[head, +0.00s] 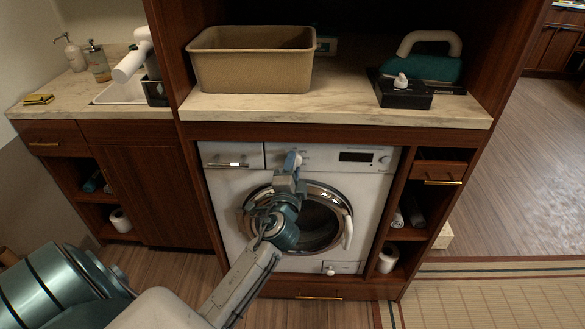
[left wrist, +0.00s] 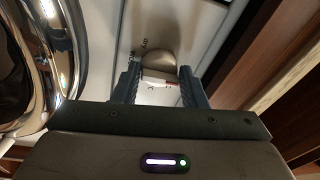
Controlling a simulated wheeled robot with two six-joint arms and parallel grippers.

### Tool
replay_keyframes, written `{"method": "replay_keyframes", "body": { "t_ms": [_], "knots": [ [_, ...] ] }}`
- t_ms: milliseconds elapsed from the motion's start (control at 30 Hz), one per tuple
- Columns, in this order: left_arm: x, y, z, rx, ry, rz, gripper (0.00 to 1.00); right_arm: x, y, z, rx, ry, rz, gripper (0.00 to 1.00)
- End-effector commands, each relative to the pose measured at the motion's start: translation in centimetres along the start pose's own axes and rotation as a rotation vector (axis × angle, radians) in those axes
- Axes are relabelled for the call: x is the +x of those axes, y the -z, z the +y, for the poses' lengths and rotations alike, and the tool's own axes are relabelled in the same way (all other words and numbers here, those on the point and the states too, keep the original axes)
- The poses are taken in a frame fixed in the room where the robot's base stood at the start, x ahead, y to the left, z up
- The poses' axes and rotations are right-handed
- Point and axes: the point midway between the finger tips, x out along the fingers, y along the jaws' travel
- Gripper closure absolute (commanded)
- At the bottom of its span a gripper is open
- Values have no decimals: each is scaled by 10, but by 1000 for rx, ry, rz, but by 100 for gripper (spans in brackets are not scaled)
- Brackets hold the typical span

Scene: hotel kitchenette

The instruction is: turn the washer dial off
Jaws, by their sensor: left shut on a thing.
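The white washer (head: 226,200) stands under the counter with its round door (head: 325,215) shut. The washer dial (head: 298,158) is on the control panel, left of the dark display, and is partly hidden by my left gripper (head: 290,163). The left wrist view shows the dial (left wrist: 159,64) between the two dark fingers of my left gripper (left wrist: 160,82), which is shut on it. The dial's pointer setting cannot be read. My right gripper is in neither view.
The chrome door ring (left wrist: 62,60) is close beside my left gripper. An open shelf column with rolled towels (head: 412,212) is right of the washer.

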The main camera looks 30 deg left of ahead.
Motion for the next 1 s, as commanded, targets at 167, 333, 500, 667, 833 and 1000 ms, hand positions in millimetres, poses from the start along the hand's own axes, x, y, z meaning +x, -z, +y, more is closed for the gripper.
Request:
{"method": "replay_keyframes", "body": {
  "t_ms": [167, 333, 500, 667, 833, 1000],
  "knots": [
    [-1, -2, 5, 1, -10, -3, 56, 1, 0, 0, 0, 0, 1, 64],
    [-1, -1, 4, 1, -6, -2, 42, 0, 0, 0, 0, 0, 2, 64],
    [-1, -1, 2, 1, -4, -1, 42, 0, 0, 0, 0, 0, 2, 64],
    [-13, 0, 3, 0, -4, -1, 42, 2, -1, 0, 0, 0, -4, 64],
    [-46, -1, 5, -3, -6, -1, 42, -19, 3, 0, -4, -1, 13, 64],
    [-80, -1, 5, -1, -8, -3, 42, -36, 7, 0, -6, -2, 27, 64]
  ]
}}
